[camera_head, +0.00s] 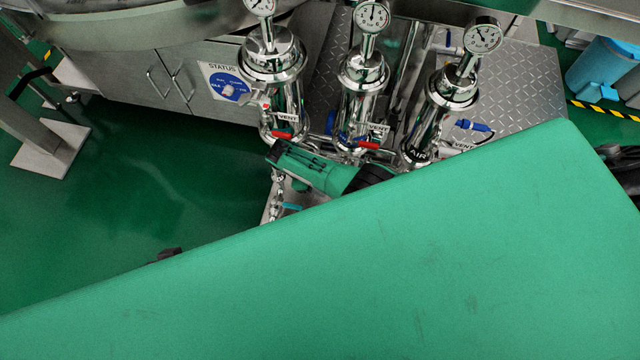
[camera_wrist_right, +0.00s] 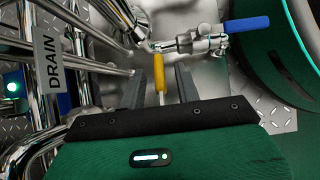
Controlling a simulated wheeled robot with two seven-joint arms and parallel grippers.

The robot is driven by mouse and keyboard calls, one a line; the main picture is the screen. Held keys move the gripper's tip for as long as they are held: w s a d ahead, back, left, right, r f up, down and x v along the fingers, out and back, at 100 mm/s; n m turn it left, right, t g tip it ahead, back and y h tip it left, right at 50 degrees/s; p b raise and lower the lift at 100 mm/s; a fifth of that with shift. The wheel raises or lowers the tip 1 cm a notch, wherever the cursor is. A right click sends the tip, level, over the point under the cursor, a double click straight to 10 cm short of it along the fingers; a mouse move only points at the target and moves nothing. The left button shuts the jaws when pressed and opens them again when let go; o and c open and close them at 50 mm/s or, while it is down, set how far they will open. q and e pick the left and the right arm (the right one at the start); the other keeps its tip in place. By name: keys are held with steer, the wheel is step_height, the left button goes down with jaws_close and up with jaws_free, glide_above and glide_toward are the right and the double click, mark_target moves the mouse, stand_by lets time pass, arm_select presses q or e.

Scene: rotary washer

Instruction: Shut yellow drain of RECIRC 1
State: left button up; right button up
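In the right wrist view, a yellow drain handle (camera_wrist_right: 160,76) points toward the camera, below a metal valve and pipe. My right gripper (camera_wrist_right: 161,84) is open, with one dark finger on each side of the handle. Gaps show between the handle and both fingers. A DRAIN label (camera_wrist_right: 50,62) hangs on the left. In the head view, a green part of my arm (camera_head: 315,171) reaches toward the foot of the filter housings; the fingers and the yellow handle are hidden there. I cannot make out my left gripper.
Three steel housings with gauges (camera_head: 272,55) stand at the back, with red VENT handles (camera_head: 283,135) and blue handles nearby. In the right wrist view, a blue-handled valve (camera_wrist_right: 247,24) sits right of the yellow one. Pipes crowd the left. My own green part covers the head view's lower right.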

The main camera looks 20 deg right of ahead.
steer(key=shift+t+y+p, duration=0.3)
steer(key=shift+y+p, duration=0.2)
steer(key=shift+p, duration=0.2)
steer(key=shift+f+t+y+p, duration=0.35)
steer(key=shift+t+y, duration=0.15)
steer(key=shift+y, duration=0.3)
steer(key=shift+a+f+t+y, duration=0.1)
steer(key=shift+f+t+y, duration=0.15)
steer(key=shift+t+y, duration=0.35)
steer(key=shift+w+a+f+t+y+b, duration=0.2)
steer(key=shift+f+t+y+b, duration=0.2)
steer(key=shift+t+y+b, duration=0.5)
step_height(320, 180, up, 37)
steer(key=s+m+t+y+b, duration=0.1)
steer(key=s+m+t+y, duration=0.1)
steer(key=m+t+y, duration=0.2)
steer(key=shift+s+a+m+t, duration=0.15)
steer(key=shift+a+m+t, duration=0.3)
steer(key=shift+m+t, duration=2.25)
